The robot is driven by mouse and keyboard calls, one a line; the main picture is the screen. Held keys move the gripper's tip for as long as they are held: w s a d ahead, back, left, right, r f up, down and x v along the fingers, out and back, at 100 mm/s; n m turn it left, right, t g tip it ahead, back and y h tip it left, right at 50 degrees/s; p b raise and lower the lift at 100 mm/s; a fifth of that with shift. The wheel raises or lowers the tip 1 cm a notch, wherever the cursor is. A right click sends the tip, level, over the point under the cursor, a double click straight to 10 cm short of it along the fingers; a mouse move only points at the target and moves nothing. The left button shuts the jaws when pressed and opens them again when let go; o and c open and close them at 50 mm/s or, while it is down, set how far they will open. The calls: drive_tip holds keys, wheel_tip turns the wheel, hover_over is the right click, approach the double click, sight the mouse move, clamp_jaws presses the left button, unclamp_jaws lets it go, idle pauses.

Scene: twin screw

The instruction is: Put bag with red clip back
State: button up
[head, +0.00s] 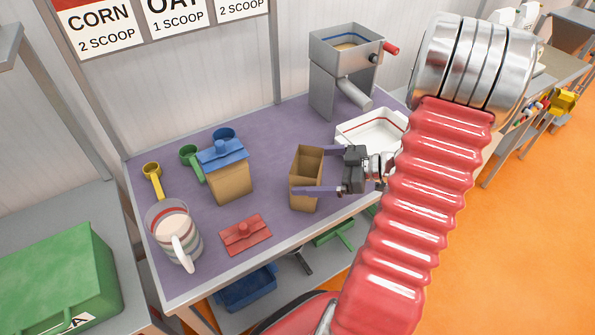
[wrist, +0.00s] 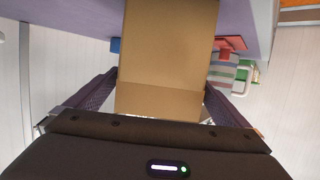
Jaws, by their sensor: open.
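An open-topped brown paper bag (head: 305,192) stands upright on the purple table mat, with no clip on it. My gripper (head: 298,171) is open, with one finger on each side of this bag; I cannot tell whether they touch it. The bag (wrist: 168,50) fills the middle of the wrist view between the fingers. A red clip (head: 246,234) lies flat on the mat to the left of the bag. It shows partly in the wrist view (wrist: 232,43), beside the bag. Another brown bag (head: 232,184) stands further left, closed with a blue clip (head: 222,155).
A striped mug (head: 174,232) stands at the front left corner. A grey mill (head: 340,75) and a white tray (head: 352,128) stand behind my gripper. The mat's middle back is clear.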

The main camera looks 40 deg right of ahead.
drive_tip(key=v, duration=0.7)
drive_tip(key=shift+s+d+r, duration=0.15)
drive_tip(key=shift+s, duration=0.1)
idle(0.6)
